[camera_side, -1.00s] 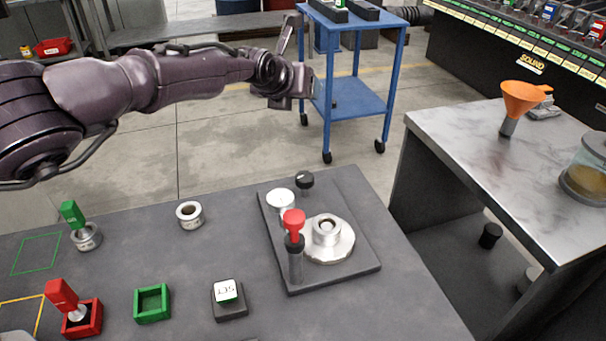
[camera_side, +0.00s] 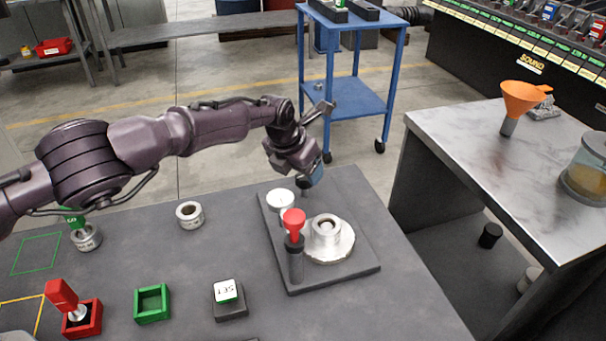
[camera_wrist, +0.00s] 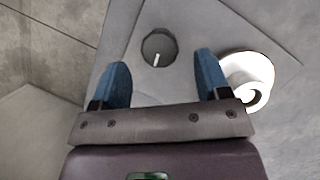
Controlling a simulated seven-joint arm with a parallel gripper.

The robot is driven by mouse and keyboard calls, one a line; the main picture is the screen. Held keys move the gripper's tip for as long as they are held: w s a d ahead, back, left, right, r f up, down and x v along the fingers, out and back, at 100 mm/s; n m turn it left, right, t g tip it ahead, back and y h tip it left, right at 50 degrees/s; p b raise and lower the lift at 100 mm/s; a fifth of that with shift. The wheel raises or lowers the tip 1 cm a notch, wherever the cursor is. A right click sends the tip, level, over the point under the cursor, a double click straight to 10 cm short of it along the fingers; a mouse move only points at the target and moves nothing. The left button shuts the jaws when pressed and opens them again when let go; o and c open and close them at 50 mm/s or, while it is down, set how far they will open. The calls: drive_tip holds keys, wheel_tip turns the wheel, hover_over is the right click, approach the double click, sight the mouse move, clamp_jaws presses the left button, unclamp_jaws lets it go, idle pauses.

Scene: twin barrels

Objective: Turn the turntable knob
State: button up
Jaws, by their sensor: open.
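The turntable knob (camera_wrist: 159,48) is a round black knob with a white pointer line, on the grey base plate (camera_side: 350,250). In the wrist view it lies just beyond and between my two blue fingertips. I cannot tell whether a finger touches the knob. The silver turntable (camera_side: 330,249) lies nearer on the plate.
A metal ring (camera_side: 190,214), a green square tray (camera_side: 152,303) and a SET button block (camera_side: 228,297) are left on the table.

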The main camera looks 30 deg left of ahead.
sight(303, 177)
drive_tip(key=shift+x, duration=1.6)
drive_tip(key=c, duration=0.9)
